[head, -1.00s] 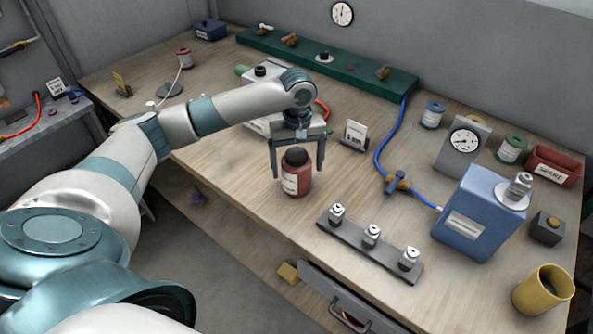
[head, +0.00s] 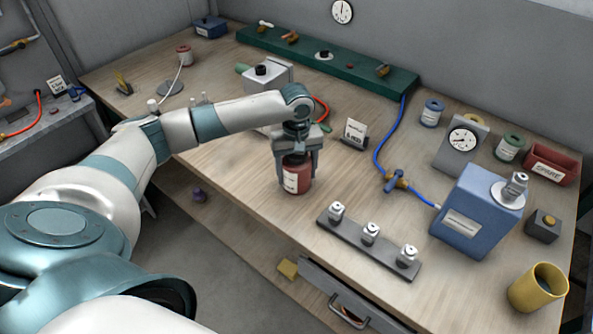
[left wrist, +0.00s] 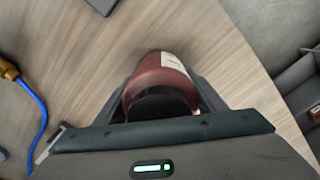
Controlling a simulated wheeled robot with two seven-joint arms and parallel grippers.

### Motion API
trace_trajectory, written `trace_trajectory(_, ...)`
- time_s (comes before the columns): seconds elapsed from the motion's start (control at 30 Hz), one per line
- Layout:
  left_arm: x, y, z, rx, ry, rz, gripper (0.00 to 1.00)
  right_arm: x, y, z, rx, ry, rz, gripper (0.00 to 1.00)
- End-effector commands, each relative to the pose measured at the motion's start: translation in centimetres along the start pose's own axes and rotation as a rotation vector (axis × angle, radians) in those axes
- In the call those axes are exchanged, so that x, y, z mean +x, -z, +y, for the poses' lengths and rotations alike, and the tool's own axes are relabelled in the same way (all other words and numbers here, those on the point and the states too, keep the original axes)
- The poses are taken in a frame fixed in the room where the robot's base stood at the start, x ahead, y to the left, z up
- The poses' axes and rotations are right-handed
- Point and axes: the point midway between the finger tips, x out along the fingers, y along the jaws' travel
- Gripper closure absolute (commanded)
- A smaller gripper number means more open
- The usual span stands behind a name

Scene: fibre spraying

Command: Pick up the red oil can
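The red oil can (head: 296,179), with a pale label and dark cap, stands upright on the wooden workbench near its front edge. My left gripper (head: 297,172) points down over it, its fingers close against the two sides of the can. In the left wrist view the can's red body (left wrist: 163,75) lies between the fingers, and its dark top is partly hidden by the gripper housing. The can appears to rest on the bench. My right gripper is not in view.
A rack with several small silver-topped fittings (head: 370,242) stands right of the can. A blue box (head: 470,222), a yellow cup (head: 540,288) and a blue hose (head: 382,150) lie further right. A white box (head: 265,92) stands behind the arm. The drawer (head: 345,300) below is partly open.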

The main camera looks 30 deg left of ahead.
Motion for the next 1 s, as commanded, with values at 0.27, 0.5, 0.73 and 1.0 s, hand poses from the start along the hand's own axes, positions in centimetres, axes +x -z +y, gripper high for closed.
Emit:
trace_trajectory(0.27, -0.1, 0.0, 0.0, 0.000, -0.001, 0.001, 0.69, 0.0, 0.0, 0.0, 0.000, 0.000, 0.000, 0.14)
trace_trajectory(0.5, -0.9, 0.1, 0.1, 0.000, -0.003, 0.001, 0.69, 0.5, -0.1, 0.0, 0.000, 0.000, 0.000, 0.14)
trace_trajectory(0.73, -3.9, 0.1, 0.2, 0.001, -0.006, 0.002, 0.69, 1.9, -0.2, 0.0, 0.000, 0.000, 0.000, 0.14)
trace_trajectory(1.0, -6.6, -4.4, -1.0, 0.004, -0.004, 0.002, 0.69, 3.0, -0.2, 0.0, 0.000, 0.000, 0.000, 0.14)
